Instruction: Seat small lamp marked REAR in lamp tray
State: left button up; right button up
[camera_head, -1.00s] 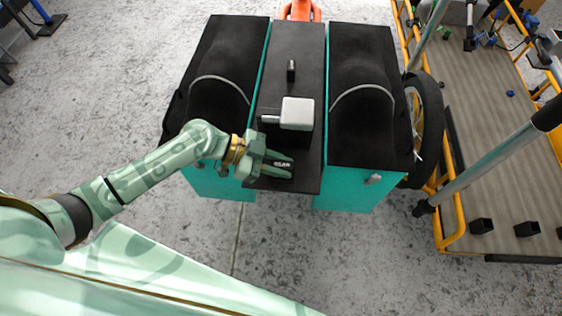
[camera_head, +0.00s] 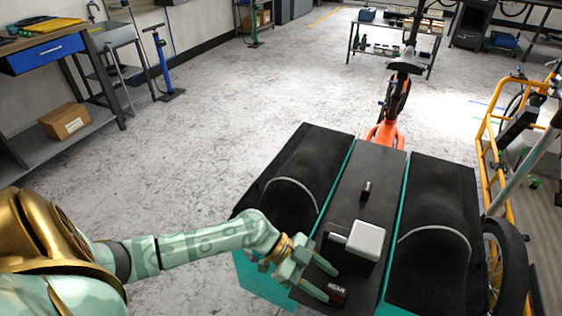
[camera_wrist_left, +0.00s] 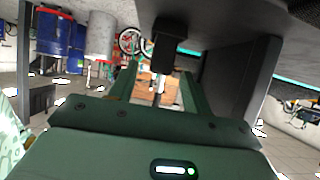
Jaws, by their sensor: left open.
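The small black lamp marked REAR (camera_head: 338,290) sits at the near end of the black deck (camera_head: 372,185) between the two bags. Its pale lettering faces up. My left gripper (camera_head: 331,285) is open, with its fingertips close to the lamp, one on either side. I cannot tell if they touch it. In the left wrist view, a small dark block (camera_wrist_left: 166,45), likely the lamp, shows beyond and between the open fingers (camera_wrist_left: 160,76). No separate tray edge is clear around the lamp, so its seating cannot be told. My right gripper is not in view.
A light grey box (camera_head: 366,240) stands on the deck just beyond my left gripper. A small black post (camera_head: 366,190) is farther along. Black-topped teal bags (camera_head: 432,215) flank the deck. A yellow-framed cargo bike (camera_head: 487,150) stands right.

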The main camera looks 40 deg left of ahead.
pick_arm(q)
jog(key=p+v, duration=0.2)
jog(key=v, duration=1)
jog(key=shift+s+a+r, duration=0.15)
jog(key=shift+a+r, duration=0.05)
jog(key=shift+a, duration=0.15)
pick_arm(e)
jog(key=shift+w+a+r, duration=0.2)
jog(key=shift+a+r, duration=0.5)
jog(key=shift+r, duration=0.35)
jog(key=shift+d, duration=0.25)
